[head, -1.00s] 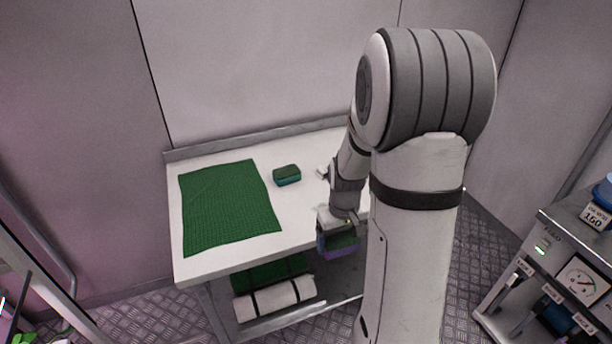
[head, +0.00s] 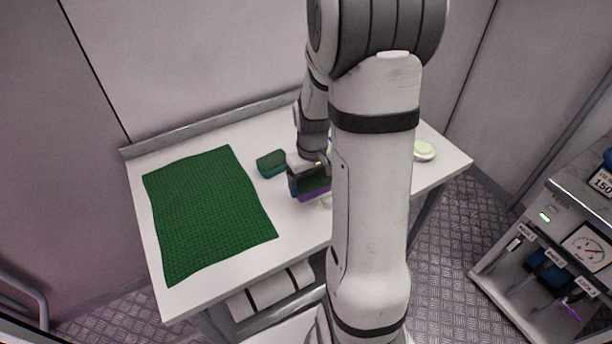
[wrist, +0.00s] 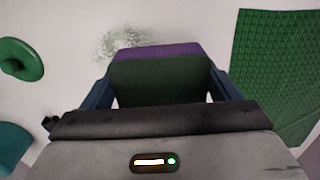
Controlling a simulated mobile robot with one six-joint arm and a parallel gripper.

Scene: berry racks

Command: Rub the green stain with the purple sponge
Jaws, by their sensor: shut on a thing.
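The purple sponge (wrist: 158,50), with a dark green layer, is held between the fingers of my gripper (wrist: 160,82). In the head view, the sponge (head: 314,196) and my gripper (head: 308,180) are over the front part of the white table. The green stain (wrist: 122,40) is a pale, speckled patch on the white surface, just beyond the sponge's purple edge in the wrist view. The sponge may hide part of it. I cannot tell whether the sponge touches the table. My arm blocks some of the table in the head view.
A green cloth (head: 205,215) covers the table's left part. A green round object (wrist: 20,58) is at the wrist view's left. A pale round dish (head: 424,151) stands at right. An instrument rack (head: 560,255) is farther right.

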